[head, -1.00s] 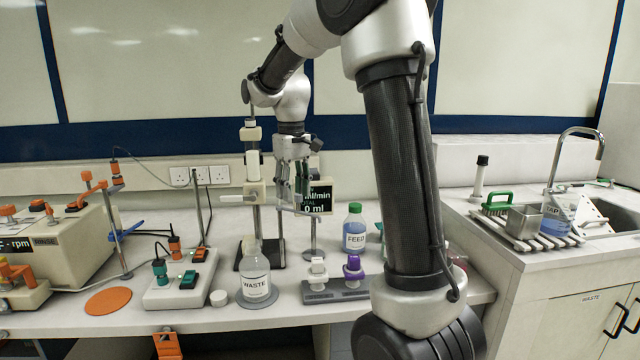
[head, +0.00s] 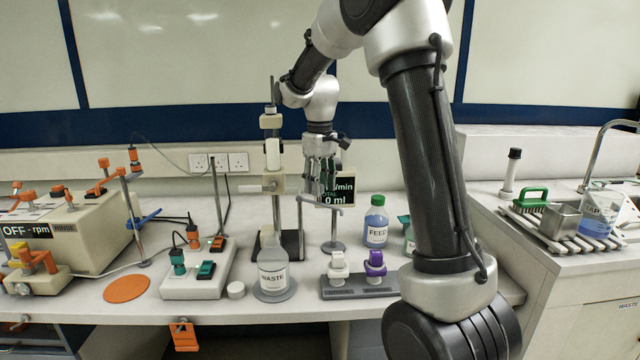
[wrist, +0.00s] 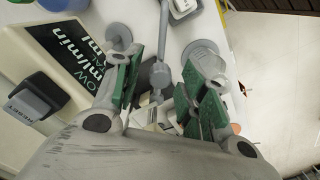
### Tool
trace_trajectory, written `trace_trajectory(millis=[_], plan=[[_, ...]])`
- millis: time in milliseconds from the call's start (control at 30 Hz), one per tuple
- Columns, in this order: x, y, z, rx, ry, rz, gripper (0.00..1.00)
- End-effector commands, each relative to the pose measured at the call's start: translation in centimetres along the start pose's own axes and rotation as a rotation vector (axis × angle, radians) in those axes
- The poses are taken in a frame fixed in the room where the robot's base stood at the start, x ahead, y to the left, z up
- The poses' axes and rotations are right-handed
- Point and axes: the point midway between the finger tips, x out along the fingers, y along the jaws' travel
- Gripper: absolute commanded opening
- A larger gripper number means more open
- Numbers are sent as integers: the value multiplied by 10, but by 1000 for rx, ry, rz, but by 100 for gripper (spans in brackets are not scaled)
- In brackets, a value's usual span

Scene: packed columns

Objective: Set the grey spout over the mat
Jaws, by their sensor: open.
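The grey spout (head: 325,205) is a thin horizontal bar at the pump stand, just below the display in the head view. In the wrist view a grey rod with a round knob (wrist: 160,75) lies between my fingers. My gripper (head: 326,188) is open around this part, with green pads on both sides; I cannot tell whether they touch it. The orange round mat (head: 126,288) lies flat and bare at the front left of the bench. A grey disc (head: 274,292) lies under the WASTE bottle (head: 273,265).
The black display (head: 338,190) stands close beside my gripper. The FEED bottle (head: 376,222), a grey rack with white and purple pieces (head: 358,287), a switch box (head: 198,270) and a white cap (head: 236,290) stand around. The OFF rpm machine (head: 70,235) is at the left, the sink at the right.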

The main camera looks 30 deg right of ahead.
Motion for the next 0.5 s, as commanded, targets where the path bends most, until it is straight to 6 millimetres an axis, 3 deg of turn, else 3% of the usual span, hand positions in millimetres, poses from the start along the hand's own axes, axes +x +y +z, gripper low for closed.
trace_trajectory(millis=[233, 433, 500], plan=[[1, 0, 0, 0, 1, 0, 40], [0, 0, 0, 0, 1, 0, 4], [0, 0, 0, 0, 1, 0, 0]])
